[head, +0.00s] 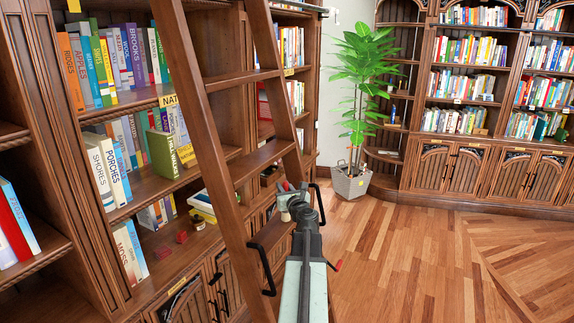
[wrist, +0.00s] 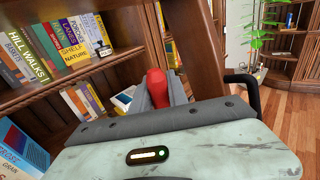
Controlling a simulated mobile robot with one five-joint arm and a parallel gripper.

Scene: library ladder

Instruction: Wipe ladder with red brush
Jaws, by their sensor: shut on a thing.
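The wooden ladder (head: 203,115) leans against the bookcase left of centre in the head view, its rails slanting and its flat rungs (head: 262,158) facing me. In the wrist view a dark ladder rail (wrist: 205,55) rises just beyond my gripper. My gripper (head: 291,190) is beside the ladder's lower part, by the right rail; I cannot tell whether it touches. It is shut on the red brush, whose rounded red part (wrist: 157,84) shows between the grey jaws (wrist: 160,97) in the wrist view.
Bookshelves full of books (head: 110,60) stand close on the left. Two small red objects (head: 163,252) lie on a lower shelf. A black handle-like bar (wrist: 246,90) is right of the rail. A potted plant (head: 352,183) stands behind. The wooden floor (head: 430,265) on the right is clear.

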